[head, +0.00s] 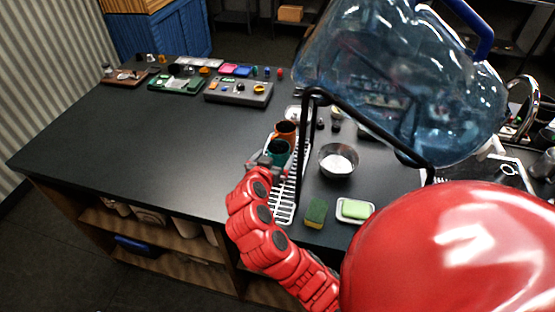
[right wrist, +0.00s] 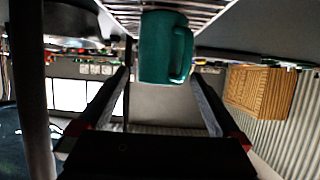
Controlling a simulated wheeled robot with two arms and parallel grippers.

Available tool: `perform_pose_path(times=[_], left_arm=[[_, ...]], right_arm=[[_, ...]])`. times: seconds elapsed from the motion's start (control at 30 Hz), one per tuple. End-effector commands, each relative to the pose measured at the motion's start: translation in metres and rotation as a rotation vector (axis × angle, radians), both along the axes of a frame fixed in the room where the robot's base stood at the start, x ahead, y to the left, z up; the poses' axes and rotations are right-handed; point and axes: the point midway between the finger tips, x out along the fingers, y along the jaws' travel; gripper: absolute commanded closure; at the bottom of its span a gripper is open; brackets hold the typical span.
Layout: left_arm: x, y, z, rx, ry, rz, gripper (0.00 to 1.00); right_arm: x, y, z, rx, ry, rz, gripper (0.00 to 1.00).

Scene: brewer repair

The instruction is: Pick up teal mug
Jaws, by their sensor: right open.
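The teal mug (head: 278,152) stands on a white slatted rack (head: 283,210) in the head view, just in front of an orange mug (head: 286,129). My right gripper (head: 268,166) is at the near side of the teal mug, with its fingers partly hidden. In the right wrist view, which is upside down, the teal mug (right wrist: 165,48) is upright with its handle to the right. The open fingers of my right gripper (right wrist: 163,78) lie to either side of the mug, with visible gaps. My left gripper is not in view.
A large blue water jug (head: 400,85) sits on a black wire stand (head: 303,135) just right of the rack. A steel bowl (head: 338,172), a sponge (head: 316,213) and a soap dish (head: 355,220) are to the right.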

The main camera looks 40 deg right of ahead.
Motion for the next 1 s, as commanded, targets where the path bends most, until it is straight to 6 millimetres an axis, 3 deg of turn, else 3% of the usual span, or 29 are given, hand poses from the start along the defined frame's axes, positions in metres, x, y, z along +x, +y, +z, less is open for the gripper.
perform_pose_path(times=[0.2, 0.37, 0.63, 1.0], left_arm=[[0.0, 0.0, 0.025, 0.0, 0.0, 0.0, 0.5], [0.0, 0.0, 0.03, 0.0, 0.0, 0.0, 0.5], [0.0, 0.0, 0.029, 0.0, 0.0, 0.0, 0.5], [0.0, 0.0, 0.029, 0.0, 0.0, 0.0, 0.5]], right_arm=[[0.015, -0.021, -0.01, 0.001, 0.004, -0.004, 0.0], [0.024, -0.031, -0.018, 0.001, 0.004, -0.003, 0.0], [0.026, -0.032, -0.021, 0.001, 0.001, 0.0, 0.0], [0.026, -0.032, -0.021, 0.001, 0.001, -0.001, 0.65]])
